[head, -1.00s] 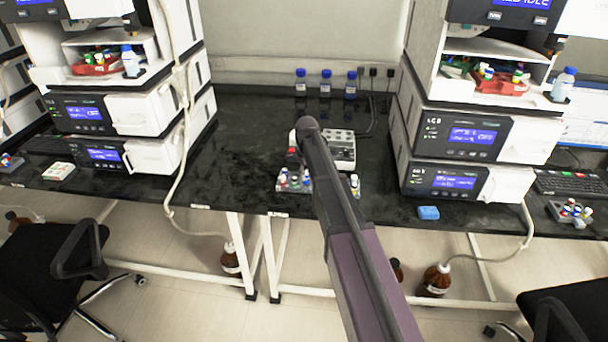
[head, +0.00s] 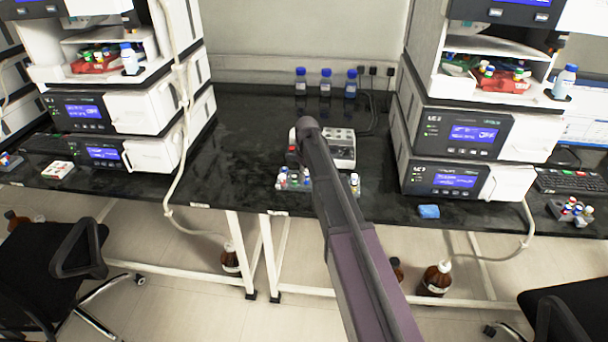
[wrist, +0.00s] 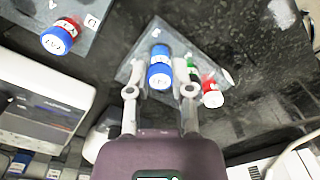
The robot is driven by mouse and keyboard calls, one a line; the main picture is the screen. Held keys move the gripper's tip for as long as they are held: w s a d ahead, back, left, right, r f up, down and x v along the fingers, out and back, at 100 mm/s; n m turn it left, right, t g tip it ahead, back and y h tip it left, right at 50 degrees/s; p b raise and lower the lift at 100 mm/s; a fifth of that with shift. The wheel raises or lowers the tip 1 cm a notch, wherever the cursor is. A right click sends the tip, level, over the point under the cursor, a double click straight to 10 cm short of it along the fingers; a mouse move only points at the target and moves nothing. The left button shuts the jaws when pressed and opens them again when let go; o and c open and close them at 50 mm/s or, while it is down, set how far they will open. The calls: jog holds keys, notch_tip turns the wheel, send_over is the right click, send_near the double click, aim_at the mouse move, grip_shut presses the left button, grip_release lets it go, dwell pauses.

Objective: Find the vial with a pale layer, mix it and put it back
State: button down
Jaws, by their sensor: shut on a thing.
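In the wrist view my gripper (wrist: 160,82) is shut on a blue-capped vial (wrist: 159,58), with one finger on each side of it. The vial is over a grey lettered rack (wrist: 132,72); I cannot tell whether its base is still in a hole. Right beside it are a green-capped vial (wrist: 193,72) and a red-capped vial (wrist: 212,95). A blue-capped vial (wrist: 55,40) with red behind it is on another grey part at upper left. No pale layer can be made out. In the head view the rack (head: 293,186) is on the bench and my arm hides the gripper.
A white device (head: 341,150) stands behind the rack. Blue-capped bottles (head: 326,82) line the back wall. Instrument stacks (head: 110,110) rise on both sides. The black bench left of the rack (head: 240,140) is clear.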

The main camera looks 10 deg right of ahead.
jog(key=shift+f+b, duration=0.6)
jog(key=shift+f, duration=0.05)
dwell(0.3)
jog(key=shift+c, duration=2.2)
grip_release()
jog(key=o, duration=0.3)
jog(key=shift+s, duration=0.15)
jog(key=shift+r, duration=0.15)
jog(key=shift+r+p, duration=2.9)
jog(key=shift+p, duration=0.1)
